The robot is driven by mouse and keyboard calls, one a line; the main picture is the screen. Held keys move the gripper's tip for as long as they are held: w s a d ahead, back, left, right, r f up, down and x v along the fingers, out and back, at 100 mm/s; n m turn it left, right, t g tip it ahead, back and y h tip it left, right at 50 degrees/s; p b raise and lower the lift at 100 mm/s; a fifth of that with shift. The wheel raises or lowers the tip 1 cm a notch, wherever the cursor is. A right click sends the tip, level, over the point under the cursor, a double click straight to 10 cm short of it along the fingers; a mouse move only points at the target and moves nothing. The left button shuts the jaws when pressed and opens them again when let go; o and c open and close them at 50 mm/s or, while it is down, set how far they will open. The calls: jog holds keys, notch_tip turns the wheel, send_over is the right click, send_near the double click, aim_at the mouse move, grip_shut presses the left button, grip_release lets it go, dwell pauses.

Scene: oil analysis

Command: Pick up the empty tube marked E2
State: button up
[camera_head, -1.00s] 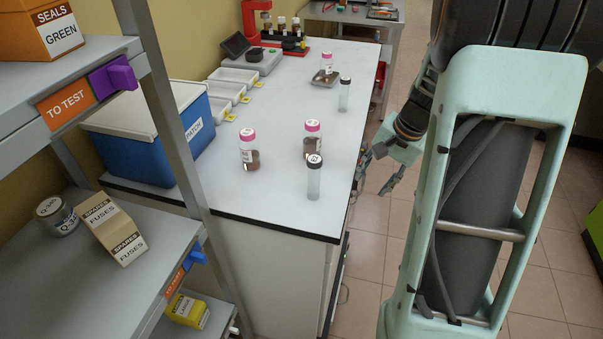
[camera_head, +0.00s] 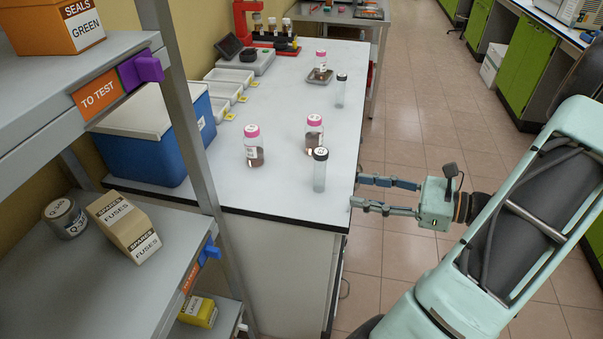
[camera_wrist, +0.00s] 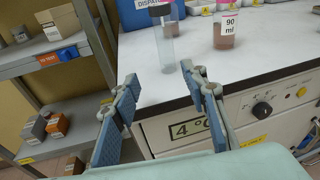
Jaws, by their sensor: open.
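A clear, empty-looking tube with a black cap (camera_head: 320,172) stands upright near the right front edge of the white bench. Its cap marking is too small to read. It also shows in the wrist view (camera_wrist: 167,52), ahead of and between my finger lines. A second black-capped clear tube (camera_head: 340,92) stands farther back near the right edge. My gripper (camera_head: 356,191) is open and empty, pointing left at the bench's right edge, apart from the near tube. In the wrist view its two blue-padded fingers (camera_wrist: 162,82) are spread.
Two pink-capped bottles with brown contents (camera_head: 254,148) (camera_head: 314,136) stand close to the near tube. Another (camera_head: 320,62) stands on a grey tray farther back. A blue cooler box (camera_head: 150,140) and a grey shelf (camera_head: 110,215) are at left. Floor at right is clear.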

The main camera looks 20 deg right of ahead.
aim_at(321, 164)
jog(key=w+a+r, duration=0.1)
jog(key=w+a, duration=0.1)
jog(key=w, duration=0.1)
jog(key=w+a+r+m+t, duration=0.1)
jog(key=w+a, duration=0.2)
jog(key=w+a+r+m+t, duration=0.1)
jog(key=w+a, duration=0.1)
jog(key=w, duration=0.1)
jog(key=shift+a, duration=0.2)
jog(key=c, duration=0.9)
